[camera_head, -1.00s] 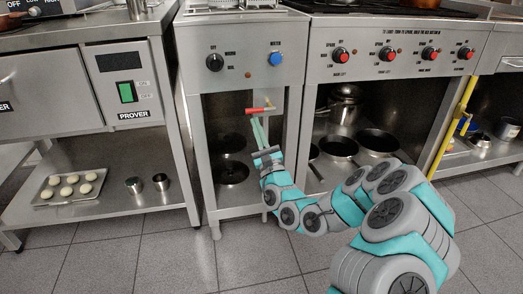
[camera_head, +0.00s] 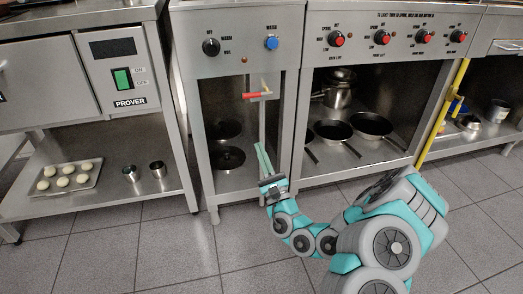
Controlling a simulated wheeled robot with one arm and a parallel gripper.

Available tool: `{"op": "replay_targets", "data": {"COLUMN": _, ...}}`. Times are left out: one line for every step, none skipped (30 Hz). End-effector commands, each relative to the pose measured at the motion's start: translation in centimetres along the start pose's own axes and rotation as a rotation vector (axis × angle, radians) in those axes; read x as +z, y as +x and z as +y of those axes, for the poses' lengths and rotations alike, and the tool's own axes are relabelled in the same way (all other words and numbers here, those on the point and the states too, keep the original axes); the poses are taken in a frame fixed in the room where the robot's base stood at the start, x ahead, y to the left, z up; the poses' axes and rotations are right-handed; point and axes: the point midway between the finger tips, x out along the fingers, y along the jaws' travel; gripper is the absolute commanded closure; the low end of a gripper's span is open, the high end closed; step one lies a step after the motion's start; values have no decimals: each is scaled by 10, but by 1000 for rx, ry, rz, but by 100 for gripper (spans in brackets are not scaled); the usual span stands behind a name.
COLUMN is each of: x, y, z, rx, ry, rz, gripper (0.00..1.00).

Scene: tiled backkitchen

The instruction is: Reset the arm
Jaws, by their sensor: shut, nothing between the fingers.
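My arm reaches in from the lower right, teal and grey. My gripper (camera_head: 263,158) points upward in front of the narrow steel cabinet, its two thin teal fingers close together and holding nothing. A small red-handled tap (camera_head: 257,96) is on the cabinet front, above the fingertips and apart from them.
The prover (camera_head: 123,80) stands at left, with a tray of dough balls (camera_head: 68,178) and two metal cups (camera_head: 144,172) on its lower shelf. The stove at right holds pans (camera_head: 351,128) and a pot (camera_head: 338,92) on its shelf. A yellow pipe (camera_head: 441,110) runs beside it. The tiled floor (camera_head: 180,250) in front is clear.

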Motion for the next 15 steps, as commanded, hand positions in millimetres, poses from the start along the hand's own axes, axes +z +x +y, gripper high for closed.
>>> {"op": "replay_targets", "data": {"x": 0, "y": -2, "z": 0, "rx": 0, "ry": 0, "rz": 0, "gripper": 100}}
{"op": "replay_targets", "data": {"x": 0, "y": -2, "z": 0, "rx": -1, "ry": 0, "rz": 0, "gripper": 100}}
{"op": "replay_targets", "data": {"x": 0, "y": -3, "z": 0, "rx": -1, "ry": -1, "rz": -1, "gripper": 100}}
{"op": "replay_targets", "data": {"x": 1, "y": -3, "z": 0, "rx": 0, "ry": -1, "rz": -2, "gripper": 100}}
{"op": "replay_targets", "data": {"x": 3, "y": -2, "z": 1, "rx": 2, "ry": 0, "rz": -6, "gripper": 100}}
{"op": "replay_targets", "data": {"x": 7, "y": 0, "z": 2, "rx": 9, "ry": 4, "rz": -16, "gripper": 100}}
{"op": "replay_targets", "data": {"x": 13, "y": 2, "z": 4, "rx": 18, "ry": 9, "rz": -28, "gripper": 100}}
{"op": "replay_targets", "data": {"x": 20, "y": 4, "z": 6, "rx": 31, "ry": 15, "rz": -45, "gripper": 100}}
{"op": "replay_targets", "data": {"x": 35, "y": 9, "z": 11, "rx": 55, "ry": 25, "rz": -76, "gripper": 100}}
{"op": "replay_targets", "data": {"x": 48, "y": 13, "z": 16, "rx": 78, "ry": 34, "rz": -105, "gripper": 100}}
{"op": "replay_targets", "data": {"x": 63, "y": 16, "z": 21, "rx": 106, "ry": 46, "rz": -138, "gripper": 100}}
{"op": "replay_targets", "data": {"x": 85, "y": 20, "z": 30, "rx": 151, "ry": 62, "rz": -185, "gripper": 100}}
{"op": "replay_targets", "data": {"x": 104, "y": 22, "z": 38, "rx": 190, "ry": 76, "rz": -225, "gripper": 100}}
{"op": "replay_targets", "data": {"x": 124, "y": 23, "z": 46, "rx": 232, "ry": 87, "rz": -267, "gripper": 100}}
{"op": "replay_targets", "data": {"x": 149, "y": 22, "z": 57, "rx": 293, "ry": 102, "rz": -318, "gripper": 100}}
